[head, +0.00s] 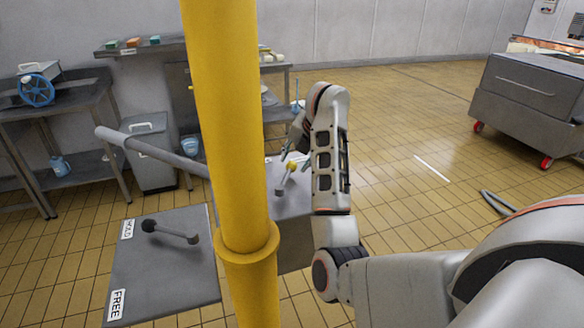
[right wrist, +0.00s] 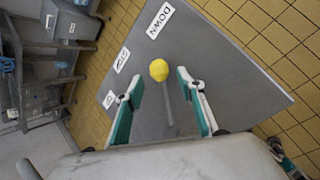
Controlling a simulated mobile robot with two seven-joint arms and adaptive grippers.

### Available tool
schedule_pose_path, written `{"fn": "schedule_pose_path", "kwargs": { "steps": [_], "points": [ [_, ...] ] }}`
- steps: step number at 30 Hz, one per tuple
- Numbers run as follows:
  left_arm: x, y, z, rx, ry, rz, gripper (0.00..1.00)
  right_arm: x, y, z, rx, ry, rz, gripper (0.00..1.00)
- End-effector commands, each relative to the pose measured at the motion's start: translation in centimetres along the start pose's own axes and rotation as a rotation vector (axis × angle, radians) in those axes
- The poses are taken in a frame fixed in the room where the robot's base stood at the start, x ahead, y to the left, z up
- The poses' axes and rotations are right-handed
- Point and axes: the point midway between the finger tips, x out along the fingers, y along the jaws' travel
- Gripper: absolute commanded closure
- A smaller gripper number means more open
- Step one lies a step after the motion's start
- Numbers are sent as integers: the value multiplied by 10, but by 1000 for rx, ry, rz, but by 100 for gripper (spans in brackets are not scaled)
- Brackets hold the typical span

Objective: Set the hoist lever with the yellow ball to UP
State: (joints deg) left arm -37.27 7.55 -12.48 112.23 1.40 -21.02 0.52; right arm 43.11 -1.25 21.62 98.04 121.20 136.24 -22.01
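The hoist lever has a yellow ball (head: 292,166) on a short grey rod. It stands on a grey panel (head: 290,203), partly hidden by the yellow post. In the right wrist view the yellow ball (right wrist: 159,70) is at the rod's upper end, near the gap between my fingertips. My right gripper (right wrist: 159,80) is open, its two teal-sided fingers apart on either side of the rod; I see no contact. In the head view my right gripper (head: 290,150) is largely hidden by its own arm. A DOWN label (right wrist: 160,18) and two labels I cannot read lie along the panel's edge.
A thick yellow post (head: 228,120) stands in front, with a grey bar (head: 155,150) to its left. Another panel (head: 150,275), marked HOLD and FREE, bears a black-ball lever (head: 172,232).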

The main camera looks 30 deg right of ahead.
Motion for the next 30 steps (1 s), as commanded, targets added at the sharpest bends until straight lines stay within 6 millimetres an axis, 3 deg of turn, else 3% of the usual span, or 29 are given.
{"fn": "schedule_pose_path", "kwargs": {
  "steps": [7, 17, 18, 22, 30],
  "points": [
    [2, -3, 2, 6, 5, -3, 62, 28, 0, 0, 0, 0, 0, 62],
    [3, -5, 2, 8, 5, -5, 62, 32, 0, 0, 0, -2, -1, 62],
    [3, -5, 2, 8, 5, -6, 62, 32, 0, 0, 0, -2, -1, 64],
    [3, -5, 2, 9, 4, -6, 62, 32, 0, 0, 0, -2, -1, 98],
    [4, -5, 5, 9, 1, -6, 62, 32, -1, 2, -2, -1, 0, 100]
  ]
}}
